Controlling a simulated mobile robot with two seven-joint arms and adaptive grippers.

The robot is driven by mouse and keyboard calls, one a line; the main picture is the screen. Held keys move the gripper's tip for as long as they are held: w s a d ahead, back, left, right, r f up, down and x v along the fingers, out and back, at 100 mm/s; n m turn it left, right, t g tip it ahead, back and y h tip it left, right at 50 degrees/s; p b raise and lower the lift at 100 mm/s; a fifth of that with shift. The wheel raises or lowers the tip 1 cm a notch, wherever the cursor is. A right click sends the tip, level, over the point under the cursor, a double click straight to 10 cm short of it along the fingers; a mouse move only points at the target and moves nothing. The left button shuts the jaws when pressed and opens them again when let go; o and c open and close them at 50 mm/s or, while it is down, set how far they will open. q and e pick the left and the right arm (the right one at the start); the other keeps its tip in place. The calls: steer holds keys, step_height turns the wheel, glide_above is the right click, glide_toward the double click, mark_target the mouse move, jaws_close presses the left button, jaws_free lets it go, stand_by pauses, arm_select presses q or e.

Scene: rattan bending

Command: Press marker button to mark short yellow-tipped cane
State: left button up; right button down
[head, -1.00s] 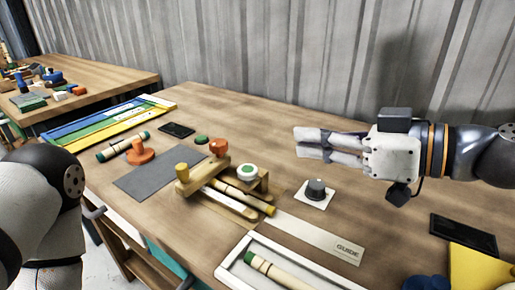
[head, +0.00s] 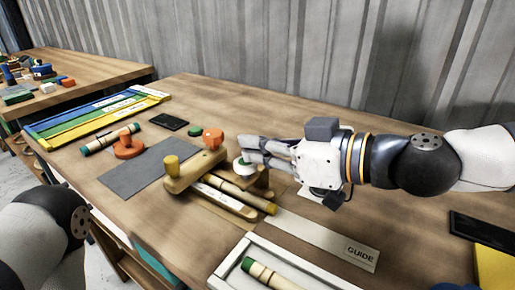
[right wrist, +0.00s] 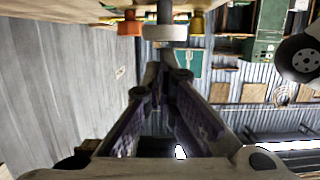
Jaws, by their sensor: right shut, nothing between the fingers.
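The yellow-tipped cane (head: 238,194) lies in the wooden jig (head: 195,171), its yellow tip toward the lower right. In the right wrist view, the white button (right wrist: 165,33) shows just beyond the closed fingertips (right wrist: 165,68). My left gripper is out of view; only the left arm shows.
The jig also carries a yellow knob (head: 172,165) and an orange knob (head: 212,138). A white tray (head: 233,257) with a green-tipped cane (head: 265,272) and a guide strip (head: 320,240) lie in front. A grey mat (head: 135,172) is left.

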steer(key=shift+f, duration=0.1)
step_height(320, 180, down, 2)
steer(key=shift+f+b, duration=0.2)
steer(key=shift+b, duration=0.2)
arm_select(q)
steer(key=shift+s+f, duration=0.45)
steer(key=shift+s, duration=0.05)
arm_select(e)
step_height(320, 180, up, 6)
steer(key=p, duration=0.3)
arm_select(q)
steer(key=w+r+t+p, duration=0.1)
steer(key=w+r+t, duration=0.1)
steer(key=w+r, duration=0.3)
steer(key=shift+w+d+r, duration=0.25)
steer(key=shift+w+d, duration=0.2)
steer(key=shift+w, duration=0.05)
arm_select(e)
steer(key=f+v, duration=0.1)
steer(key=v, duration=0.8)
steer(key=shift+s+d, duration=0.25)
steer(key=shift+d, duration=0.15)
steer(key=shift+f, duration=0.1)
